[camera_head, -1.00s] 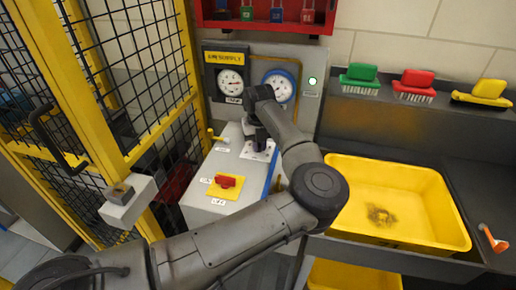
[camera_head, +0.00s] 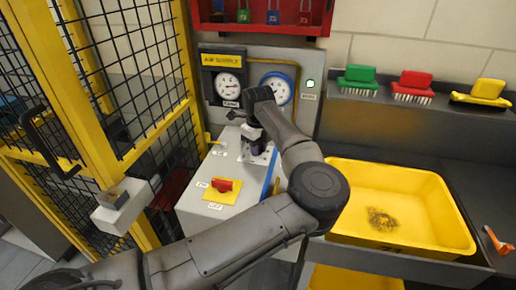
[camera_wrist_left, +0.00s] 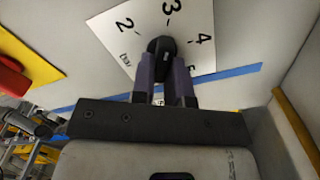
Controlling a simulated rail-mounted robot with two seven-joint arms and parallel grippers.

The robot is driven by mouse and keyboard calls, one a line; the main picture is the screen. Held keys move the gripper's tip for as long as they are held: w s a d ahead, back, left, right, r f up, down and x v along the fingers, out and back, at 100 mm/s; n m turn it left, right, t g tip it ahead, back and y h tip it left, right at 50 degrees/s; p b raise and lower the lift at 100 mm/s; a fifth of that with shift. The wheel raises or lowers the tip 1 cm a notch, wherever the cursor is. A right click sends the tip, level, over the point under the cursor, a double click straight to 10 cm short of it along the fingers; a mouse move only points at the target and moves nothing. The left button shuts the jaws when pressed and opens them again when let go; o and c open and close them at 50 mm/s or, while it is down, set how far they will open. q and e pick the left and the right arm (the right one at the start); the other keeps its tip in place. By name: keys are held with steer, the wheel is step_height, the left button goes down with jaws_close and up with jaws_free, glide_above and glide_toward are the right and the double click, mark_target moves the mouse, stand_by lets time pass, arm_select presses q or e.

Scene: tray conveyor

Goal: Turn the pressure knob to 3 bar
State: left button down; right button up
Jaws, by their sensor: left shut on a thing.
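The pressure knob (camera_wrist_left: 161,46) is black and sits on a white scale plate (camera_wrist_left: 199,24) in the left wrist view, where 2, 3 and 4 can be read and a 5 is partly hidden. My left gripper (camera_wrist_left: 163,66) has its two purple-grey fingers on either side of the knob, shut on it. In the head view the left gripper (camera_head: 253,136) is over the plate (camera_head: 262,158) on the grey cabinet, and the knob is mostly hidden. I cannot tell exactly where the knob points. My right gripper is not in view.
Behind stand a white gauge (camera_head: 229,86) and a blue-rimmed gauge (camera_head: 275,87), with a green light (camera_head: 310,84). A red switch (camera_head: 222,185) on a yellow plate is in front. A mesh guard (camera_head: 125,70) stands left; a yellow basin (camera_head: 440,215) lies right.

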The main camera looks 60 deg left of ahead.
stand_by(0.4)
arm_select(q)
steer(key=c, duration=1.3)
jaws_free()
steer(key=shift+o, duration=0.9)
step_height(320, 180, up, 14)
steer(key=p, duration=0.3)
steer(key=shift+f, duration=0.1)
